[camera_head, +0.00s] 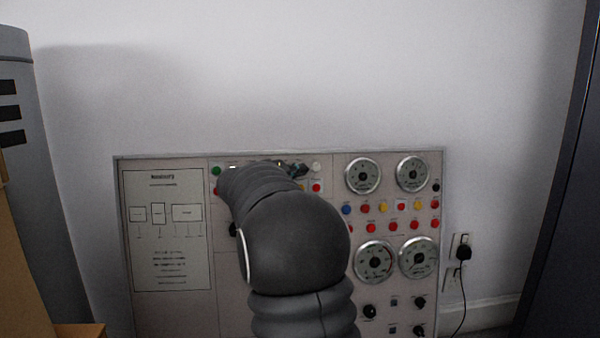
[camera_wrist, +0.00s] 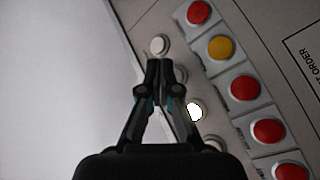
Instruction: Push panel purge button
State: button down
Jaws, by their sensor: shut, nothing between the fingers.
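The control panel (camera_head: 228,300) stands against the wall, full of coloured buttons and dials. Which button is the purge button cannot be read. My gripper (camera_head: 299,170) is at the panel's top edge, just left of a white button (camera_head: 316,167). In the wrist view my gripper (camera_wrist: 160,62) is shut and empty, its fingertips right beside a white button (camera_wrist: 159,45) near the panel's edge. Whether they touch it I cannot tell. A brightly lit white button (camera_wrist: 195,112) lies right of the fingers. Another pale button (camera_wrist: 180,75) is partly hidden by them.
A row of red buttons (camera_wrist: 244,88) and a yellow button (camera_wrist: 220,47) runs beside the white ones. Several round dials (camera_head: 362,175) fill the panel's right. My arm hides the panel's middle. A grey cabinet (camera_head: 50,200) stands at left, a dark one (camera_head: 562,190) at right.

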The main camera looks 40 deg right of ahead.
jog(key=s+a, duration=0.1)
jog(key=s, duration=0.1)
jog(key=s+a+r, duration=0.1)
jog(key=s, duration=0.1)
jog(key=shift+s+a, duration=0.1)
jog(key=shift+a, duration=0.2)
dwell(0.4)
dwell(0.6)
